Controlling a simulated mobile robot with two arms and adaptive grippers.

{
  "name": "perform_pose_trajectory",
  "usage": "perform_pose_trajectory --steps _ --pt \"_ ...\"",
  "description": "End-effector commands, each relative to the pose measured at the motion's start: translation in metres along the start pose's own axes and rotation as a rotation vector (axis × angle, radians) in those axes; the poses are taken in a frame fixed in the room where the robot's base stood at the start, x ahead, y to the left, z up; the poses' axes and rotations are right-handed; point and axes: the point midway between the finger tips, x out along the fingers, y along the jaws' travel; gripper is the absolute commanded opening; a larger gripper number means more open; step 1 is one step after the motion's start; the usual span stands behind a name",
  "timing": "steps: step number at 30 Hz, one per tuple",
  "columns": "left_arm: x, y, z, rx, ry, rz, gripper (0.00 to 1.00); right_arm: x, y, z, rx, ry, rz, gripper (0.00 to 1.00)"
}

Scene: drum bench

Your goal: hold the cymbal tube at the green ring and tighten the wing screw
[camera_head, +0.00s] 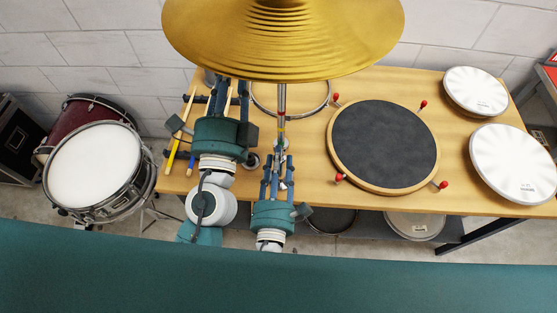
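The gold cymbal (285,45) sits at the top of the head view, on the upright metal tube (282,100). Small coloured bands show on the tube below the cymbal; which one is the green ring is too small to tell. The wing screw is too small to make out for sure near the tube's lower part. My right gripper (277,160) is open, its two fingers apart, pointing up the picture at the tube's lower part. My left gripper (229,85) is left of the tube, its fingers apart, with nothing visible held between them.
The wooden bench (450,188) carries a round dark practice pad (383,145) with red-knobbed pegs, two white drumheads (514,163) at right and a metal hoop (322,108) behind the tube. Drumsticks (177,145) lie at left. A snare drum (93,168) stands left of the bench.

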Motion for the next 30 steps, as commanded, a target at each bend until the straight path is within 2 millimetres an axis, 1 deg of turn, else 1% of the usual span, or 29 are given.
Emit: perform_pose_trajectory --steps 1,6,11,12,23,30 --pt "0.0019 -0.0077 0.0023 0.001 -0.005 -0.014 0.0 0.0004 0.0003 0.0004 0.0 0.0 0.0 0.34" --pt "0.0019 -0.0077 0.0023 0.001 -0.005 -0.014 0.0 0.0002 0.0002 0.0004 0.0 0.0 0.0 0.34" --pt "0.0019 -0.0076 0.0023 0.001 -0.005 -0.014 0.0 0.0 0.0 0.0003 0.0 0.0 -0.001 0.03" --pt "0.0019 -0.0076 0.0023 0.001 -0.005 -0.014 0.0 0.0 -0.0002 0.0003 0.0 0.0 -0.001 0.0" --pt "0.0018 -0.0075 0.0026 0.001 -0.006 -0.014 0.0 0.0 -0.0014 0.0004 0.031 0.0 -0.003 0.0" --pt "0.0018 -0.0073 0.0028 0.001 -0.007 -0.013 0.0 -0.0001 -0.0022 0.0011 0.16 -0.001 -0.003 0.0"
